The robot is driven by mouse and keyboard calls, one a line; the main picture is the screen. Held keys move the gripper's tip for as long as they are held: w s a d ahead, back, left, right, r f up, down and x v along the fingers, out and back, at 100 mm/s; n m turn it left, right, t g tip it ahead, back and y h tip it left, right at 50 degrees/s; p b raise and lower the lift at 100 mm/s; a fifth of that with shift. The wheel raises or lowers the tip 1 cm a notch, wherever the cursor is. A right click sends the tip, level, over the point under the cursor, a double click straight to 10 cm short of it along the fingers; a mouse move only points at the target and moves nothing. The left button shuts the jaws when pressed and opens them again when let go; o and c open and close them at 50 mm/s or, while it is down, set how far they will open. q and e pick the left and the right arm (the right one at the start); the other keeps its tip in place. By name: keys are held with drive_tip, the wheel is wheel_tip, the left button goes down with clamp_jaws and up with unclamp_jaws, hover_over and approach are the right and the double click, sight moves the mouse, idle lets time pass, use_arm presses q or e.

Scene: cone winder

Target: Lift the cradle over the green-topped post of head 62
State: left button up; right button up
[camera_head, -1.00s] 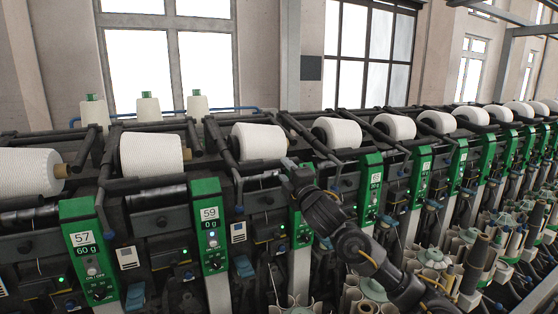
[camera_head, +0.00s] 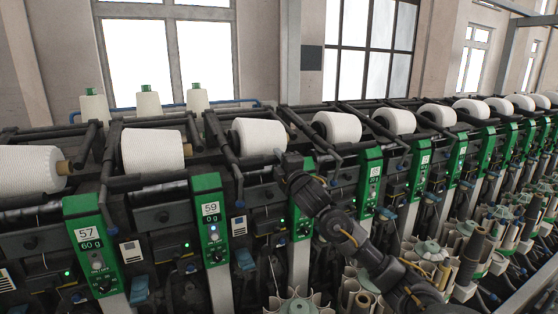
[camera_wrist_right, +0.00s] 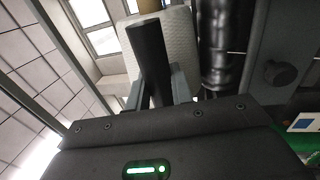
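The right gripper (camera_head: 279,155) is at the front right of a white cone (camera_head: 260,136), the third from the left. The black cradle arms (camera_head: 222,140) run beside this cone. My dark forearm covers part of the green-topped post (camera_head: 301,215) behind it, and its number is hidden; I cannot read 62 anywhere. In the right wrist view a dark bar (camera_wrist_right: 149,62) stands between the grey fingers, with the white cone (camera_wrist_right: 182,32) behind. I cannot tell whether the fingers press on the bar. The left gripper is out of view.
Posts marked 57 (camera_head: 88,240) and 59 (camera_head: 210,220) stand to the left. More green-topped heads and white cones run off to the right. Bobbin magazines (camera_head: 432,255) fill the lower right. Three spare cones (camera_head: 147,104) stand at the back left.

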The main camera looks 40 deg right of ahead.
clamp_jaws()
drive_tip(key=r+p, duration=0.1)
drive_tip(key=r, duration=0.2)
drive_tip(key=r+p, duration=0.2)
drive_tip(key=s+r+p, duration=0.1)
drive_tip(key=r+p, duration=0.1)
drive_tip(key=r, duration=0.1)
drive_tip(key=shift+a+r, duration=0.15)
drive_tip(key=shift+r, duration=0.2)
drive_tip(key=shift+f, duration=0.25)
drive_tip(key=o, duration=0.9)
unclamp_jaws()
drive_tip(key=b+v, duration=0.3)
drive_tip(key=v, duration=0.8)
drive_tip(key=shift+b, duration=0.35)
